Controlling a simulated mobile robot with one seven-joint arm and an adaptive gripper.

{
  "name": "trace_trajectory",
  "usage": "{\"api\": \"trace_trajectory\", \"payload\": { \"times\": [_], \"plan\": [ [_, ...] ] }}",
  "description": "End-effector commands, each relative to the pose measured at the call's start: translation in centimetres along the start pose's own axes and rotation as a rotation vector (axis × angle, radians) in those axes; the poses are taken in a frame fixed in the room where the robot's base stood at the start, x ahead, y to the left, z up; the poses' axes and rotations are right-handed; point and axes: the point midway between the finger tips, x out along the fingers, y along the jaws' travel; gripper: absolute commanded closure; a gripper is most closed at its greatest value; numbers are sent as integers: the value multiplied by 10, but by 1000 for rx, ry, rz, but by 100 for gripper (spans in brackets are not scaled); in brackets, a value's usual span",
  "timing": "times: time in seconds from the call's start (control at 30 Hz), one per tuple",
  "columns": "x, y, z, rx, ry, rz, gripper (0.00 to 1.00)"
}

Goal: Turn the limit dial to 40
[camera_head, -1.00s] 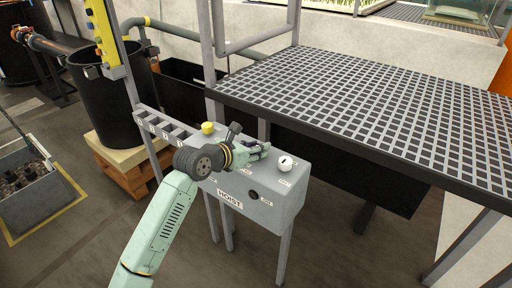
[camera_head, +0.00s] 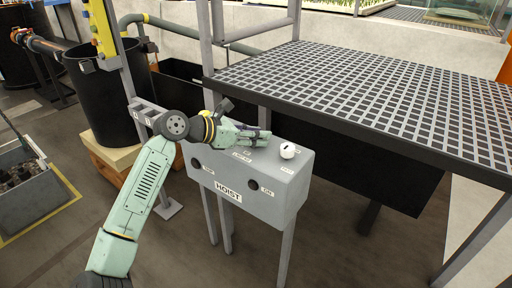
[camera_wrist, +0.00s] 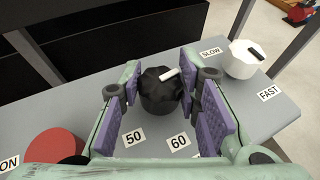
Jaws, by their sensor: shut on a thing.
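The limit dial (camera_wrist: 158,100) is a black lobed knob with a white pointer mark. In the wrist view it stands on the grey panel top, and its pointer aims to the upper right. Labels 50 (camera_wrist: 133,137) and 60 (camera_wrist: 179,141) lie on its near side; no 40 label is visible. My gripper (camera_wrist: 160,105) has its purple pads on both sides of the dial and is shut on it. In the head view my gripper (camera_head: 262,138) is over the top of the grey HOIST box (camera_head: 270,205), and it hides the dial.
A white knob (camera_wrist: 243,60) between SLOW and FAST labels stands close to the right finger; it also shows in the head view (camera_head: 288,151). A red round button (camera_wrist: 58,147) is at lower left. A grating platform (camera_head: 370,90) stands behind the box.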

Motion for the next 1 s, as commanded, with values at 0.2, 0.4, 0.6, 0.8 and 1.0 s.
{"api": "trace_trajectory", "payload": {
  "times": [0.2, 0.4, 0.6, 0.8, 1.0],
  "plan": [
    [3, 1, -2, 79, -1, -192, 97],
    [2, 1, 0, 146, -1, -355, 97],
    [1, 1, 2, 200, 0, -486, 97],
    [1, 0, 1, 237, 0, -573, 97],
    [0, 0, 0, 256, 1, -617, 97]
  ]
}}
